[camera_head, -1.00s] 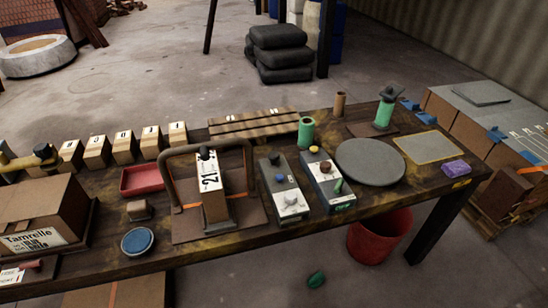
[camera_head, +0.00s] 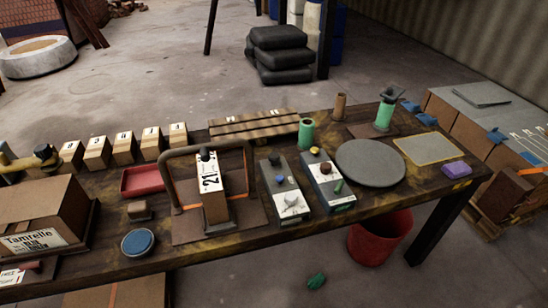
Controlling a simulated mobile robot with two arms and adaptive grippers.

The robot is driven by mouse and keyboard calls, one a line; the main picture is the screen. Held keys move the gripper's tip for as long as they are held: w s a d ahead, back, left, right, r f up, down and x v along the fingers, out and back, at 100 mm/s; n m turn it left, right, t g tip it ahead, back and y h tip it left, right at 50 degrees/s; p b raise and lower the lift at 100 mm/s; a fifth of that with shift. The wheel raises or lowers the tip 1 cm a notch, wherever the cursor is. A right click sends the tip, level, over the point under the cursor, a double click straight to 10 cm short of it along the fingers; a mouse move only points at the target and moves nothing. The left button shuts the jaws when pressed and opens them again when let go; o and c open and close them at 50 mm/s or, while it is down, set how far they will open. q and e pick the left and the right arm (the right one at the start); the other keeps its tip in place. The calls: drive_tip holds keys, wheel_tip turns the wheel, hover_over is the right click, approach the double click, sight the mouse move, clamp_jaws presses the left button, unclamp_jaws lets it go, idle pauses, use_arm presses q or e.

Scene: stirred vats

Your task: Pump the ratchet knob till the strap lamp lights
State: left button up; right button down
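Neither of my grippers is in view. A label-bearing block marked 21 (camera_head: 211,196) stands upright on a brown base plate under a bent metal frame (camera_head: 165,180), with a black knob (camera_head: 205,154) on its top. Orange strap pieces (camera_head: 191,207) show at its sides. To its right are two grey control boxes. The nearer one carries a black knob (camera_head: 274,159), a blue button and a pale knob (camera_head: 291,201). The other has a yellow button and a red-brown knob (camera_head: 326,168). I cannot tell which part is the ratchet knob or strap lamp, nor whether any lamp is lit.
A cardboard box (camera_head: 45,210) and a blue round pad (camera_head: 137,242) are at left. A red tray (camera_head: 142,180), numbered blocks (camera_head: 97,152), a grey disc (camera_head: 370,162) and a purple item (camera_head: 457,170) crowd the table. A red bucket (camera_head: 379,238) stands below.

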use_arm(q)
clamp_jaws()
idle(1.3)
